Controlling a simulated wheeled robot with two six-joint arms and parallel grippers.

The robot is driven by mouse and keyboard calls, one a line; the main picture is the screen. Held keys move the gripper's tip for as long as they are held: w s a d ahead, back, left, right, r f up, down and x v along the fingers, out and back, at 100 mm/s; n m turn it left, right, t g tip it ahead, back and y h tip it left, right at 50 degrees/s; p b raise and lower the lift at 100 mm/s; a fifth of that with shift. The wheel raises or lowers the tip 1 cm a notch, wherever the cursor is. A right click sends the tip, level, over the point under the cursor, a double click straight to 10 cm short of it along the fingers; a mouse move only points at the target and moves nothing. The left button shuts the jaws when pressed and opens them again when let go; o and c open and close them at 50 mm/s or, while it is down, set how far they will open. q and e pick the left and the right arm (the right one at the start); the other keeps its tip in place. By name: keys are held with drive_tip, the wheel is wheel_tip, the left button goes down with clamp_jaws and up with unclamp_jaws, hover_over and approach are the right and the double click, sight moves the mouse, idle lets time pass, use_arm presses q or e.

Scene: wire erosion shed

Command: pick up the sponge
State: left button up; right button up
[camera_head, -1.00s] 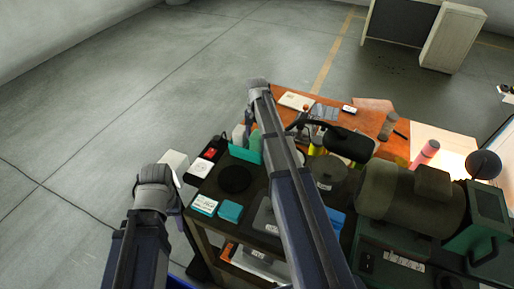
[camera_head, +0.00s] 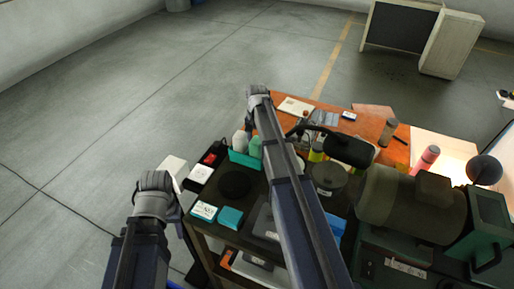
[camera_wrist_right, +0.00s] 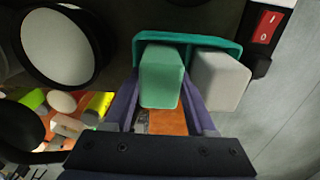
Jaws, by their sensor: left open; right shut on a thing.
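The sponge looks to be the green block (camera_wrist_right: 161,76) in the right wrist view. It stands in a teal holder (camera_wrist_right: 190,42), beside a pale grey block (camera_wrist_right: 220,80). My right gripper (camera_wrist_right: 161,92) has a finger on each side of the green block and is shut on it. In the head view the teal holder (camera_head: 243,159) is on the bench, just left of my right arm, with the green block (camera_head: 255,146) and pale block (camera_head: 239,141) in it. The right fingers are hidden there. My left gripper (camera_head: 158,185) is open, left of the bench; its fingertips are hardly visible.
A black round thing (camera_head: 234,184), a teal box (camera_head: 230,217) and a white-labelled box (camera_head: 204,211) lie near the holder. A black lamp (camera_head: 350,150) and a dark green machine (camera_head: 410,210) stand right of my right arm.

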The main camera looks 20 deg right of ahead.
wheel_tip(320, 180, up, 10)
drive_tip(key=p, duration=1)
use_arm(q)
wheel_tip(320, 180, up, 10)
